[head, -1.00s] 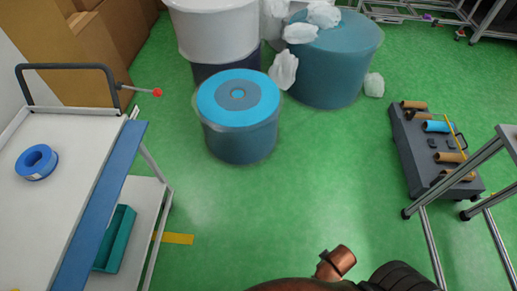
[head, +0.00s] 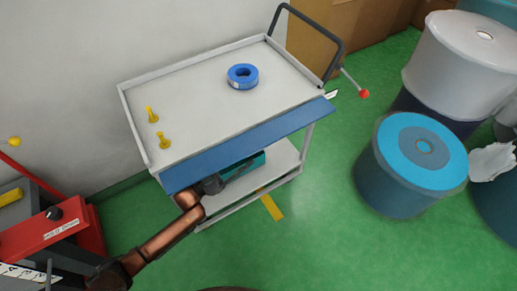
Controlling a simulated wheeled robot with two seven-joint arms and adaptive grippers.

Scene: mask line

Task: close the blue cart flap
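The blue cart flap (head: 250,146) is a long panel along the near side of the white cart's top tray (head: 205,92). It sticks out from the tray's edge, and I cannot tell its exact tilt. My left gripper (head: 236,174), dark at the end of a copper arm, is just below the flap's outer edge, toward its left half. The flap partly hides the gripper, and I cannot tell whether its fingers are apart or whether it touches the flap. My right gripper is not in view.
On the tray are a blue tape roll (head: 242,76) and two yellow pegs (head: 163,140). A teal bin (head: 246,168) is on the lower shelf. A red machine (head: 50,230) stands at left, drums (head: 410,165) at right. The green floor between cart and drums is clear.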

